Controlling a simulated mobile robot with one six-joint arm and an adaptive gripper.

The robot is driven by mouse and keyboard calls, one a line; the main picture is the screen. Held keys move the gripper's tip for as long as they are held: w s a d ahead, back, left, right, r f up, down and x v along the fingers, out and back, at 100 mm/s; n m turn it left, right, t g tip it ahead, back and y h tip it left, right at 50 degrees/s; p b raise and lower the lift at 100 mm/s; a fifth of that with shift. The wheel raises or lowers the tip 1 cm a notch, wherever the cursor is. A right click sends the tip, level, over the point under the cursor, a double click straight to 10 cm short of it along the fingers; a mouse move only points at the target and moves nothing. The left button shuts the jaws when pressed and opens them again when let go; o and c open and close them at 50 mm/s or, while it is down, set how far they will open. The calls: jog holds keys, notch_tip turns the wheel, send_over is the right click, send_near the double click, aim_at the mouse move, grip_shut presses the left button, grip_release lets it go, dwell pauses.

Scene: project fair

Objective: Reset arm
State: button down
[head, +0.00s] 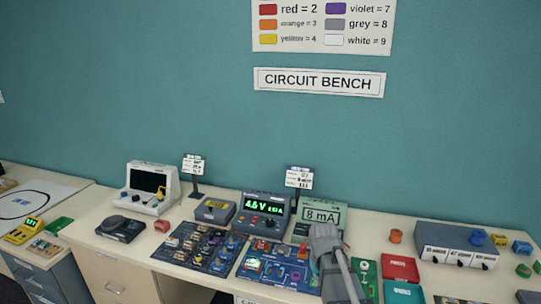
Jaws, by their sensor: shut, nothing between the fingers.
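Part of my grey arm (330,264) rises from the bottom edge of the head view, right of centre, in front of the bench. Its rounded top covers the lower part of the green meter reading 8 mA. I cannot make out my gripper or its fingertips in this view.
The bench (362,230) carries a power supply (265,212) reading 4.6 V, an oscilloscope (150,187), a dark circuit board (200,246) and a blue circuit board (279,266). Red (400,267) and teal (404,292) trays and a grey bin unit (456,246) stand right of my arm.

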jog(key=s+m, duration=0.1)
jog(key=s, duration=0.9)
jog(key=shift+m, duration=0.3)
jog(key=shift+a, duration=0.2)
dwell(0.7)
